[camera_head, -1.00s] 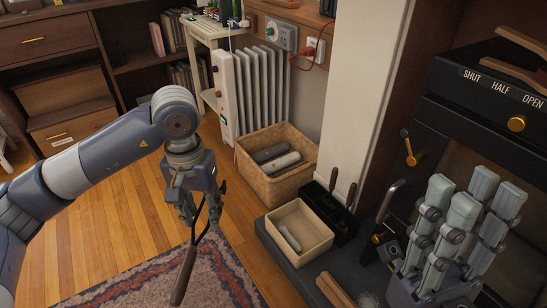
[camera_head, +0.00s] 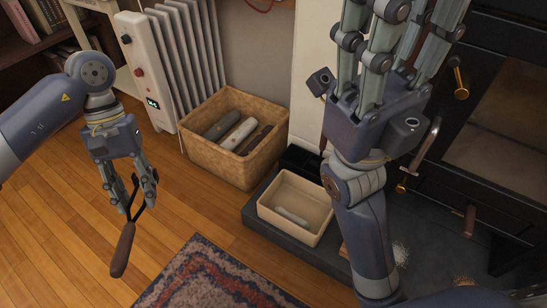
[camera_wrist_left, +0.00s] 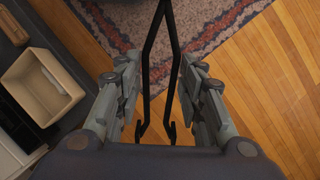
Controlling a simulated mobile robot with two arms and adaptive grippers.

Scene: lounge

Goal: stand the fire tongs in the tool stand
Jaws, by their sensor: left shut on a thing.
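My left gripper (camera_head: 133,193) is shut on the fire tongs (camera_head: 122,250). Their dark brown handle hangs down, tilted, above the wood floor left of the rug. In the left wrist view the tongs' black arms (camera_wrist_left: 150,60) run between the fingers, with small hooked ends near the palm. The black tool stand (camera_head: 302,161) is low on the hearth, behind the cream box. My right arm hides most of it. My right gripper (camera_head: 400,20) is large in front, fingers up and apart, seemingly empty; its tips are cut off by the top edge.
A cream box (camera_head: 263,209) with a light piece inside sits on the dark hearth slab (camera_head: 297,251). A wicker basket (camera_head: 203,161) of logs stands behind it by the white radiator (camera_head: 150,75). The stove (camera_head: 505,120) is at right. The left floor is clear.

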